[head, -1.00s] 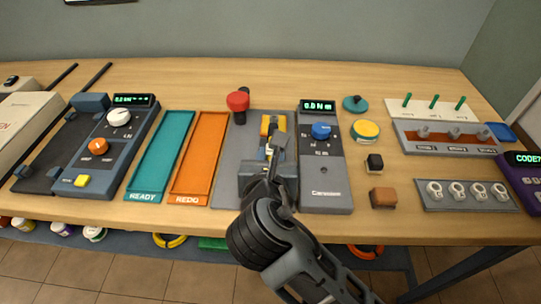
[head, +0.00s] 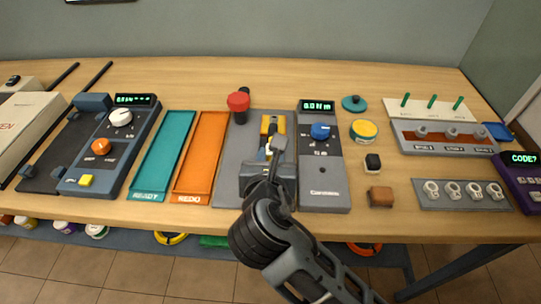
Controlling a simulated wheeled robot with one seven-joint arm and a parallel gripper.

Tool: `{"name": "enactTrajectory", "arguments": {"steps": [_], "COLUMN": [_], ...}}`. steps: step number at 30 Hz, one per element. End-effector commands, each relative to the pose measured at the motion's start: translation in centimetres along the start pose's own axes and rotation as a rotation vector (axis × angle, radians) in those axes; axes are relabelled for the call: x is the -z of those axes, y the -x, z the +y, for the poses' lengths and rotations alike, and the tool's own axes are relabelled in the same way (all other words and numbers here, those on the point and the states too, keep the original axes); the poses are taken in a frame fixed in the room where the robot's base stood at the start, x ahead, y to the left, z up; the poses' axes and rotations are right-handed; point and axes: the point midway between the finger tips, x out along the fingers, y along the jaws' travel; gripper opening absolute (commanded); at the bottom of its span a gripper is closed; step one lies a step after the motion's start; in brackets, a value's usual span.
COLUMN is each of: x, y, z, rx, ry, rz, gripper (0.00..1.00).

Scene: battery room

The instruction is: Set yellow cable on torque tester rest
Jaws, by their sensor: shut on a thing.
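The torque tester (head: 322,170) stands upright in the middle of the bench, with a green display, a blue knob and a grey bed with a rest (head: 250,135) on its left. My gripper (head: 272,150) is over the lower part of this bed, shut on the yellow cable (head: 272,126), whose yellow parts show just beyond the fingers. The fingers and wrist hide much of the cable and the rest. I cannot tell whether the cable touches the rest.
A red knob (head: 238,101) stands at the bed's upper left. The orange REDO tray (head: 203,155) and teal READY tray (head: 163,155) lie empty to the left. A yellow-topped tin (head: 364,130), a black block (head: 373,162) and a brown block (head: 381,196) stand to the right.

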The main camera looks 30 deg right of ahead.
Motion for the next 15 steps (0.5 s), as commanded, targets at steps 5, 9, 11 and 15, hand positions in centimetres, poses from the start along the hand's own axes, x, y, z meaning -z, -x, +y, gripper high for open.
{"name": "enactTrajectory", "arguments": {"steps": [5, 9, 11, 15], "x": [0.04, 0.21, 0.28, 0.45], "y": [-0.03, -0.11, -0.14, -0.21], "z": [0.01, 0.01, 0.01, 0.02], "rx": [0.000, 0.000, 0.000, 0.000], "ry": [0.000, 0.000, 0.000, 0.000], "rz": [-0.001, -0.001, -0.001, -0.002], "gripper": [0.00, 0.00, 0.00, 0.00]}}
